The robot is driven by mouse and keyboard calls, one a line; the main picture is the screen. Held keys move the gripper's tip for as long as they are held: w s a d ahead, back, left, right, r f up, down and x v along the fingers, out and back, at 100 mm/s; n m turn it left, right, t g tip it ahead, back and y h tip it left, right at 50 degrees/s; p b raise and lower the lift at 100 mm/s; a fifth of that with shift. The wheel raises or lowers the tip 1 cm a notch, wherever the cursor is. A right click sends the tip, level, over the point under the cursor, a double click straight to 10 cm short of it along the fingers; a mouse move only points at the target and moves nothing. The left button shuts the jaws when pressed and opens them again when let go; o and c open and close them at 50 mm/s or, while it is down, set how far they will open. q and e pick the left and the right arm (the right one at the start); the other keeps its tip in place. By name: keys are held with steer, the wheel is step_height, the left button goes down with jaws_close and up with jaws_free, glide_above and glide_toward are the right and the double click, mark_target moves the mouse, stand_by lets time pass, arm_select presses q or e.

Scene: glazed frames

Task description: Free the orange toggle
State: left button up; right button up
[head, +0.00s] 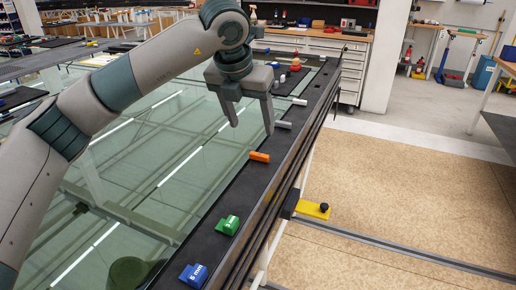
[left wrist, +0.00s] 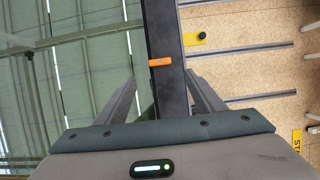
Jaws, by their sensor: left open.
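The orange toggle (head: 260,157) sits on the black frame rail (head: 235,185) along the right edge of the glass pane. It lies crosswise on the rail in the left wrist view (left wrist: 160,62). My left gripper (head: 254,130) is open and empty above the rail. It is apart from the toggle and a little beyond it in the head view. In the left wrist view its two fingers (left wrist: 160,90) stand on either side of the rail, with the toggle ahead between their lines. My right gripper is not in view.
Grey toggles (head: 283,125) sit farther along the rail. A green block (head: 228,225) and a blue block (head: 194,275) marked 5 mm stand nearer on it. A yellow plate with a black knob (head: 313,209) juts out right. The glass pane (head: 170,150) lies left.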

mark_target(259, 154)
arm_select(q)
steer(key=p+x, duration=0.2)
steer(key=x, duration=1)
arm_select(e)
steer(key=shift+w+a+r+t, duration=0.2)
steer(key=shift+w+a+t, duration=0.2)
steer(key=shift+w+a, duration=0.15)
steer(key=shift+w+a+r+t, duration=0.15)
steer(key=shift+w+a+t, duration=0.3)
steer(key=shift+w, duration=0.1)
arm_select(q)
steer(key=c, duration=1)
